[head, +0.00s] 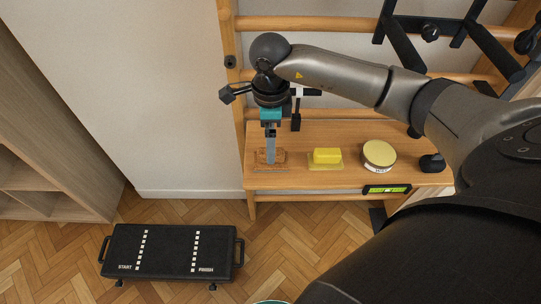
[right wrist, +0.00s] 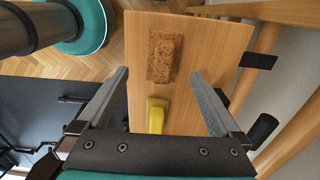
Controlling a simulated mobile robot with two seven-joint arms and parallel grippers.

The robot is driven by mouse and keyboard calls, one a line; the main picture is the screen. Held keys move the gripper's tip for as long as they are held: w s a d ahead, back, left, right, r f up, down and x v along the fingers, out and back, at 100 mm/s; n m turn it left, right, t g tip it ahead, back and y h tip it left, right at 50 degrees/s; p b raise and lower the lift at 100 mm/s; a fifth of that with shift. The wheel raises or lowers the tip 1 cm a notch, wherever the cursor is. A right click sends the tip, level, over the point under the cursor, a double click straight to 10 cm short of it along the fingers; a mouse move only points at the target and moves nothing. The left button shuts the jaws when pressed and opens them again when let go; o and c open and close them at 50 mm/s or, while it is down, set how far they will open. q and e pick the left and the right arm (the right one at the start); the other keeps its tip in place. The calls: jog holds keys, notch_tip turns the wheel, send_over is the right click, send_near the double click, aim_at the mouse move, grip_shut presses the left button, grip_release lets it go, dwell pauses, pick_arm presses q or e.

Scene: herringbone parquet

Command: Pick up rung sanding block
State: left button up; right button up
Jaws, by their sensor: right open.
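The sanding block appears to be the speckled brown, cork-like block (head: 279,158) at the left end of the wooden shelf. It also shows in the right wrist view (right wrist: 164,55), lying flat near the shelf's end. My right gripper (head: 270,162) points down over it, and its fingers hide part of the block in the head view. In the right wrist view the open fingers (right wrist: 161,74) stand wide on either side of the block's line, with visible space on both sides. Nothing is held. Whether the tips reach the block's height is unclear. My left gripper is out of view.
A yellow block (head: 327,156) lies right of the brown one, also visible in the right wrist view (right wrist: 156,116). A round tin (head: 379,154) stands farther right. Wooden bars (head: 290,23) rise behind the shelf (head: 300,136). A black board (head: 168,252) stands on the floor.

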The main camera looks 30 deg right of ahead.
aim_at(281, 165)
jog(key=shift+w+d+f+b, duration=0.1)
jog(key=shift+f+b, duration=0.15)
jog(key=shift+f, duration=1.5)
jog(key=shift+w+d+f+b, duration=0.1)
jog(key=shift+f+b, duration=0.1)
jog(key=shift+f, duration=1.55)
jog(key=shift+c, duration=0.4)
jog(key=c, duration=1.3)
